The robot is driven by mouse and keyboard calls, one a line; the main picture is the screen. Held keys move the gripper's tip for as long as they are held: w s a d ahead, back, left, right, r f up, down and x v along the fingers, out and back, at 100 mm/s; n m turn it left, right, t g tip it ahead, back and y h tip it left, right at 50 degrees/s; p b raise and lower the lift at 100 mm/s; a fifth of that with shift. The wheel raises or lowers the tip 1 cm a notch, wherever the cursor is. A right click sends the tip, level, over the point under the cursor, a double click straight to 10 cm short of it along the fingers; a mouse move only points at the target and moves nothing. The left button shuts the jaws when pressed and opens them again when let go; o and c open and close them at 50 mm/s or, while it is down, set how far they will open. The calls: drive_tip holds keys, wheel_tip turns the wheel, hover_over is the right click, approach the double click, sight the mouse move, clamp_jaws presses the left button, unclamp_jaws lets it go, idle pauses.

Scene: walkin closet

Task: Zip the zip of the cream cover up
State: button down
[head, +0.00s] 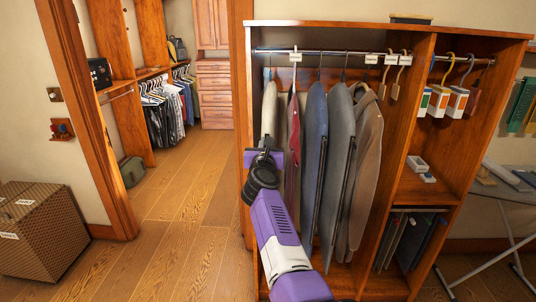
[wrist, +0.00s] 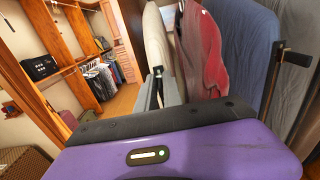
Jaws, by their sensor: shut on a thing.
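The cream cover (head: 269,108) hangs at the left end of the wardrobe rail. In the wrist view, the cream cover (wrist: 158,45) shows at top centre, beyond my gripper's purple body. My gripper (head: 266,156) is in front of its lower part and is shut, seemingly on its zip pull. The lower part of the cover is hidden behind my arm.
A red garment (head: 293,130) hangs close to the right, then a blue cover (head: 314,125), a grey cover (head: 340,140) and a brown coat (head: 366,130). The wardrobe's side panel stands close on the left. Open floor (head: 185,220) lies left; a patterned box (head: 45,230) stands beyond.

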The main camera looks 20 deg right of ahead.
drive_tip(key=shift+r, duration=0.35)
drive_tip(key=c, duration=1.6)
unclamp_jaws()
drive_tip(key=shift+f, duration=0.1)
drive_tip(key=shift+s+a+p, duration=0.15)
drive_tip(key=shift+s+p, duration=0.15)
drive_tip(key=shift+p, duration=0.1)
drive_tip(key=p+v, duration=0.3)
drive_tip(key=v, duration=0.4)
drive_tip(key=shift+p, duration=0.3)
